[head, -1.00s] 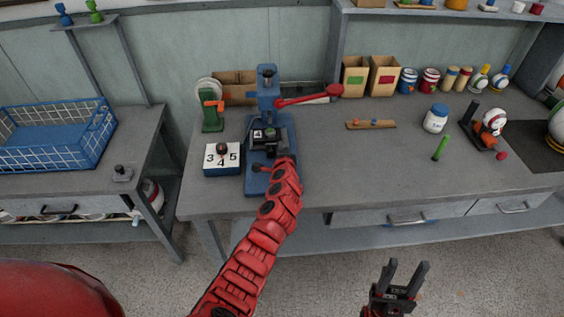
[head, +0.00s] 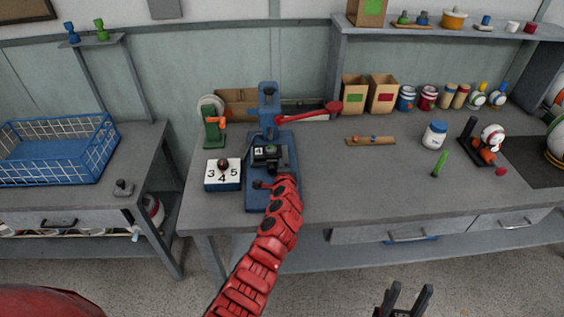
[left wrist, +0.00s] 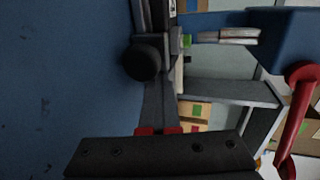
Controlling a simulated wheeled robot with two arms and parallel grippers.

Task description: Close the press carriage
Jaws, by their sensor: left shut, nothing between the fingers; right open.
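The blue press (head: 268,103) stands on the grey bench with its red lever (head: 310,113) pointing right. Its dark carriage (head: 268,155) sits below the press head; the black knob (head: 258,184) is in front of it on the blue base. My left arm reaches over the base's right side and hides part of it. In the left wrist view my left gripper (left wrist: 158,131) is shut and empty, with red pads at the tips, beside the black knob (left wrist: 141,62) and apart from it in the picture. My right gripper (head: 404,291) is open and empty, low in front of the bench.
A number block (head: 223,182) with a dark ball on top stands left of the press. A green stand (head: 213,130) is behind it. The bench's front middle is clear.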

